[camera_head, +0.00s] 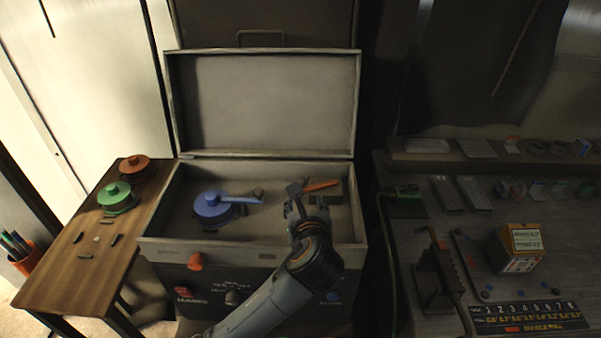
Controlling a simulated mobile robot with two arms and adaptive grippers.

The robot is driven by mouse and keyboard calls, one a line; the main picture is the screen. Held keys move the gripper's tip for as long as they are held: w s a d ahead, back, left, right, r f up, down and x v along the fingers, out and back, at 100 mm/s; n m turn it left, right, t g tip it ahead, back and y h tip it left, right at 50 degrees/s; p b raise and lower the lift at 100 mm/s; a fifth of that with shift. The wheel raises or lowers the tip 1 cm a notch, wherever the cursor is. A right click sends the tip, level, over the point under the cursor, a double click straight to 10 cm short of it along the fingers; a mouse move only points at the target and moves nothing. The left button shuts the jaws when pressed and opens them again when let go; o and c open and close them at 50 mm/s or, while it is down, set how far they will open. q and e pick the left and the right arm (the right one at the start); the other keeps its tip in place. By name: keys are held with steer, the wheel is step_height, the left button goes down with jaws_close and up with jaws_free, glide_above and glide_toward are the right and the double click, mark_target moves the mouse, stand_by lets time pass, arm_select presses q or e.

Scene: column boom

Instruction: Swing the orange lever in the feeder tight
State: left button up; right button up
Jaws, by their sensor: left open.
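The orange lever (321,185) lies at a slant in the right half of the open grey feeder box (258,247), towards its back. My left gripper (297,190) is open over the box, just left of and in front of the lever. Its fingertips are close to the lever's left end; I cannot tell whether they touch it. The gripper hides part of the mount around the lever. A blue round part (213,207) with a blue arm reaching right sits in the left half of the box. My right gripper is not in view.
The box's lid (265,100) stands open at the back. A wooden side table (75,260) at left holds a green disc (117,197) and a brown-orange disc (134,166). A grey bench at right holds a small labelled box (516,248) and a dark stand (437,280).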

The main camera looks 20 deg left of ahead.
arm_select(q)
glide_toward(301, 183)
steer(key=w, duration=0.2)
steer(key=x, duration=0.3)
steer(key=p+x, duration=0.1)
steer(key=x, duration=0.3)
steer(key=shift+a+f, duration=0.3)
steer(key=shift+f, duration=0.2)
steer(key=shift+w, duration=0.1)
steer(key=shift+c, duration=1.1)
jaws_close()
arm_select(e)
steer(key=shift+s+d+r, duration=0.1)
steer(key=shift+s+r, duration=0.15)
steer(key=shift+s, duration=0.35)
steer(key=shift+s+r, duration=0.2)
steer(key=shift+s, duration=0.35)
